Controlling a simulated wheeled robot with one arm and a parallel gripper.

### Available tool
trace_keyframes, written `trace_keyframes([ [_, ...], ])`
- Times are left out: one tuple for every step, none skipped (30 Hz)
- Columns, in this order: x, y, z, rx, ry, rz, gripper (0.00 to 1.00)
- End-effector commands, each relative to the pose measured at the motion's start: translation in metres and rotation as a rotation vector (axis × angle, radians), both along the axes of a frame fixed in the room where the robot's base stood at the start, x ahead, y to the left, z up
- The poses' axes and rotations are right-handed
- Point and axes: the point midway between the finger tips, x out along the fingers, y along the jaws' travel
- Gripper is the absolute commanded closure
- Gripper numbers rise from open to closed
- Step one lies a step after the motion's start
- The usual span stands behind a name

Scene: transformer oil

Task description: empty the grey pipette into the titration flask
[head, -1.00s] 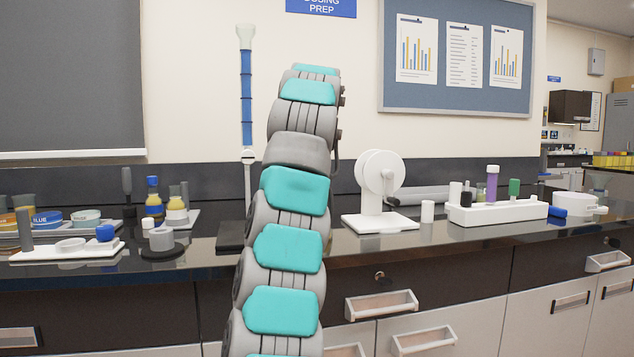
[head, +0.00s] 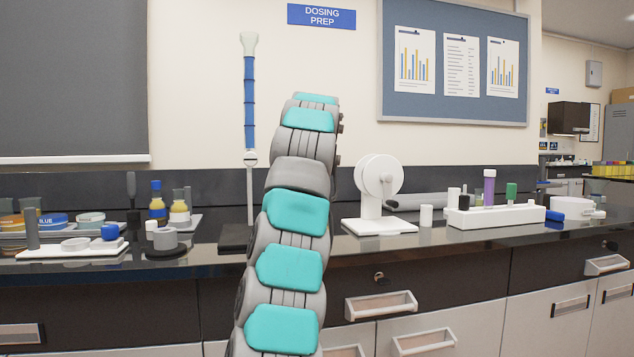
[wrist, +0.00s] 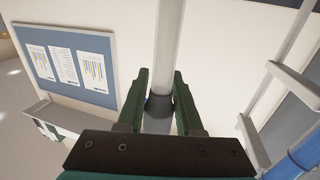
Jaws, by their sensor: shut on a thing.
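My gripper (wrist: 162,85) has dark green fingers and is shut on the grey pipette (wrist: 168,40), a pale grey tube with a dark collar between the fingers in the wrist view. The pipette's lower end and its contents cannot be made out. In the head view my arm hides both gripper and pipette. I cannot make out the titration flask in either view. A burette with blue liquid (head: 249,95) stands upright left of my arm in the head view. It also shows at the right edge of the wrist view (wrist: 300,160), beside the gripper and apart from it.
The burette stand's dark base (head: 234,237) is partly behind my arm. A grey cup on a dark round base (head: 166,240), bottles (head: 157,202) and dishes (head: 75,244) stand left. A white reel device (head: 379,190) and a white rack (head: 495,216) stand right.

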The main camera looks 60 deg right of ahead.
Motion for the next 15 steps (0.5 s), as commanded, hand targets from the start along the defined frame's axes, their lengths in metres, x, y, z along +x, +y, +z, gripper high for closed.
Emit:
trace_keyframes([
  [-0.0001, 0.0001, 0.0001, 0.0, 0.0, 0.0, 1.0],
  [-0.0001, 0.0001, 0.0001, 0.0, 0.0, 0.0, 1.0],
  [-0.0001, 0.0001, 0.0001, 0.0, 0.0, 0.0, 1.0],
  [-0.0001, 0.0001, 0.0001, 0.0, 0.0, 0.0, 1.0],
  [-0.0001, 0.0001, 0.0001, 0.0, 0.0, 0.0, 1.0],
  [-0.0001, 0.0001, 0.0001, 0.0, 0.0, 0.0, 1.0],
  [-0.0001, 0.0001, 0.0001, 0.0, 0.0, 0.0, 1.0],
  [-0.0001, 0.0, 0.0002, 0.0, 0.0, 0.0, 1.0],
  [-0.0001, 0.0001, -0.0003, 0.0, 0.0, 0.0, 1.0],
  [-0.0001, 0.0002, -0.0009, 0.0, 0.0, 0.0, 1.0],
  [-0.0001, 0.0002, -0.0018, 0.0, 0.0, 0.0, 1.0],
  [0.0, 0.0002, -0.0033, 0.0, 0.0, 0.0, 1.0],
  [-0.0001, 0.0003, -0.0042, 0.0, 0.0, 0.0, 1.0],
  [-0.0001, 0.0004, -0.0047, 0.0, 0.0, 0.001, 1.0],
  [-0.0001, 0.0003, -0.0048, 0.0, 0.0, 0.001, 1.0],
])
